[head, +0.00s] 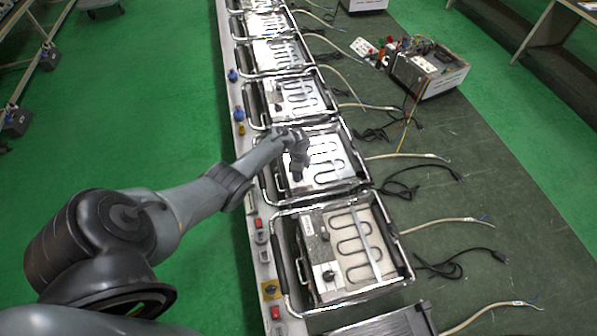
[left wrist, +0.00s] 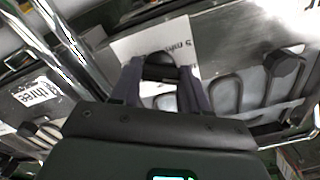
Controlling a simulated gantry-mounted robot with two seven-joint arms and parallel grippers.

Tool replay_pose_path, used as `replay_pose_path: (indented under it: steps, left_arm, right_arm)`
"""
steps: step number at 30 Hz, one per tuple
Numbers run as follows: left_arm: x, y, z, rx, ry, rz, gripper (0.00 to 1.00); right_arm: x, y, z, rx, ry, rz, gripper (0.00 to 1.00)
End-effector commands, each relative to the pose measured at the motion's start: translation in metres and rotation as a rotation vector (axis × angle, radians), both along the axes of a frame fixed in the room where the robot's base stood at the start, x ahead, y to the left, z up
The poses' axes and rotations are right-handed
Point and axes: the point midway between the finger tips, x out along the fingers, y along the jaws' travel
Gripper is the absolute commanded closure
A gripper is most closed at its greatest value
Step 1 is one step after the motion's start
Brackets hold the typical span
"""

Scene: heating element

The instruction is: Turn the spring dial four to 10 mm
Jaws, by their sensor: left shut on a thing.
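My left gripper (head: 298,172) reaches in from the left, over the left part of a heating element unit (head: 330,163) in the middle of the row. In the left wrist view my left gripper (left wrist: 159,72) has one finger on each side of a round black dial (left wrist: 158,66) and is shut on it. A white label (left wrist: 125,46) beside the dial shows upside-down lettering that looks like "5 mm". The dial's pointer and any 10 mm mark cannot be made out. In the head view the gripper hides the dial. My right gripper is not in view.
A label reading "three" (left wrist: 36,91) is on the neighbouring unit. Chrome rails (left wrist: 62,50) run close by. In the head view, more heating units (head: 290,95) line the bench, with loose cables (head: 440,180) on the right.

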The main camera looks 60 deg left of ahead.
Motion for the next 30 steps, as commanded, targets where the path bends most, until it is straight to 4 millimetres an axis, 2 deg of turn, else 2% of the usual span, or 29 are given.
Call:
replay_pose_path:
  steps: [2,3,8,16,20,23,30]
  left_arm:
    - [0.0,0.0,0.0,0.0,0.0,0.001,0.86]
    - [0.0,0.0,0.0,0.0,0.0,0.001,0.54]
    - [0.0,0.0,0.0,0.0,0.0,0.001,0.3]
    - [0.0,0.0,0.0,0.0,0.0,0.001,0.3]
    - [0.0,0.0,0.007,-0.001,-0.001,0.0,0.3]
    - [0.001,0.0,0.018,-0.001,-0.002,0.001,0.3]
    - [0.0,0.0,0.059,0.001,-0.002,0.002,0.3]
  right_arm:
    - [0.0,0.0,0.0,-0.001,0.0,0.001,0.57]
    - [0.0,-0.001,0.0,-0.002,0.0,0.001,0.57]
    - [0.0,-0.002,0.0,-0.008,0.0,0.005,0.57]
    - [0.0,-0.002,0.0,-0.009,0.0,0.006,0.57]
    - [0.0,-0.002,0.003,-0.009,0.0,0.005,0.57]
    - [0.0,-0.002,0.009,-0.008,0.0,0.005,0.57]
    - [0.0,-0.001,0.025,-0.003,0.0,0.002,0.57]
